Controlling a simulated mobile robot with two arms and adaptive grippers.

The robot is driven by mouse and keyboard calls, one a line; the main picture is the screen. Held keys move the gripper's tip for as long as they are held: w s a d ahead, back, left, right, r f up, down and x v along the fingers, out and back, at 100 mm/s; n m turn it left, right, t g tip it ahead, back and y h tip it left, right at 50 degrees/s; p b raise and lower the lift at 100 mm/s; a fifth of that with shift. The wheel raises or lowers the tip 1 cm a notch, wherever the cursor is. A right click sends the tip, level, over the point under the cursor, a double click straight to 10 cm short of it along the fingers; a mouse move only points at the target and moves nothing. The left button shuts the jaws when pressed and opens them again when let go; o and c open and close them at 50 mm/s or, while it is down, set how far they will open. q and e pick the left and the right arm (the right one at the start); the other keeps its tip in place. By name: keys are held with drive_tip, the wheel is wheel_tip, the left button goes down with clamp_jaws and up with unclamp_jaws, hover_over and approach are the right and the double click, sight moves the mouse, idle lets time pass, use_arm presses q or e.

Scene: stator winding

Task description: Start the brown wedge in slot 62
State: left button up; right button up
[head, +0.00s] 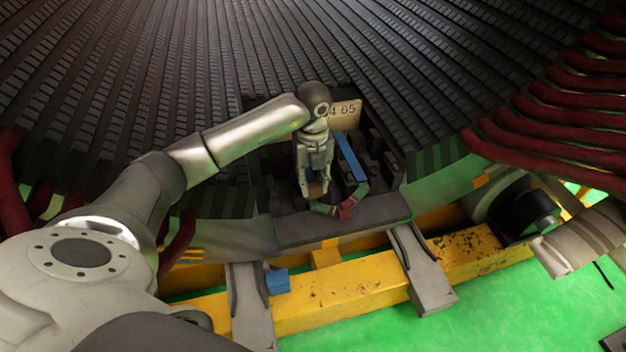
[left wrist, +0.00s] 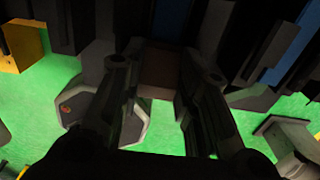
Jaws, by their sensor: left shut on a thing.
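My left gripper (head: 314,186) points down in front of the stator's lower slots, above a dark tray. It is shut on the brown wedge (head: 315,189), a small block between its fingertips. In the left wrist view the dark brown wedge (left wrist: 158,72) shows between the two fingers, in deep shadow. The stator (head: 250,80) fills the back with rows of dark slots. A tan number plate (head: 345,114) behind the wrist shows "4 65", its left part hidden by my arm. I cannot tell which slot is 62. My right gripper is not in view.
The dark tray (head: 345,228) stands below the gripper, with a blue bar (head: 350,158) and a red piece (head: 346,209) to the right. Dark red coil ends (head: 560,125) jut in at the right. A yellow beam (head: 340,293) crosses the green floor (head: 400,335).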

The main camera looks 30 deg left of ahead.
sight(314, 184)
use_arm(q)
drive_tip(key=shift+w+a, duration=0.1)
drive_tip(key=o, duration=1.1)
wheel_tip(314, 184, up, 12)
drive_tip(key=shift+d, duration=0.2)
